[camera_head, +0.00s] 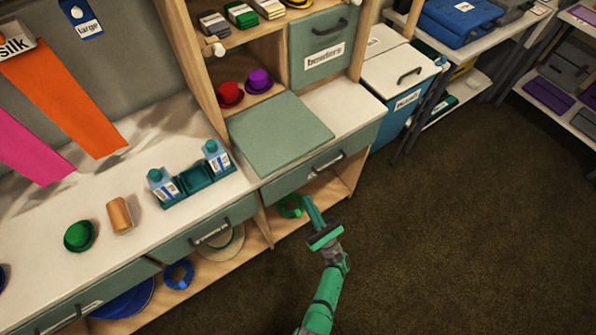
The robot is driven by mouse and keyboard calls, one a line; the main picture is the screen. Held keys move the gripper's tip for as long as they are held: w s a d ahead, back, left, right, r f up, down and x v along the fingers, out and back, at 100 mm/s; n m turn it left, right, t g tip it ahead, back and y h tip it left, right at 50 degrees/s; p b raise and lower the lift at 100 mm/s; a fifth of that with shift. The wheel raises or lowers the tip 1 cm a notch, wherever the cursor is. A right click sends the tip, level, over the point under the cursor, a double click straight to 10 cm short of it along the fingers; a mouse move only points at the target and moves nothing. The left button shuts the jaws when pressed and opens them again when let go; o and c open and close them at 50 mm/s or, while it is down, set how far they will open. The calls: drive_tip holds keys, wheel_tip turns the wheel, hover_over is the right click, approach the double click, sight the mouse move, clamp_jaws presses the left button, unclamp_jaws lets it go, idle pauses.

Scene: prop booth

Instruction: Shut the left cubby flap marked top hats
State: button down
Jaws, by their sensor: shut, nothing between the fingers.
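The left cubby's flap (280,133) is a grey-green panel hanging open, folded down flat over the white counter. No label shows on its upturned face. Above it, the open cubby (262,52) holds a red hat (230,94) and a purple hat (258,80). My gripper (310,203) is shut and empty, low in front of the counter's drawer front, below and to the right of the flap and apart from it.
A shut flap marked "bowlers" (322,45) is at the upper right of the open cubby. A teal caddy with bottles (195,178) stands left of the flap. A drawer (318,165) is under the counter. Brown carpet (450,220) is clear at right.

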drive_tip(key=s+d+r+x, duration=0.1)
drive_tip(key=r+x, duration=0.1)
drive_tip(key=x, duration=1)
drive_tip(key=shift+s+r, duration=0.15)
drive_tip(key=shift+r, duration=0.1)
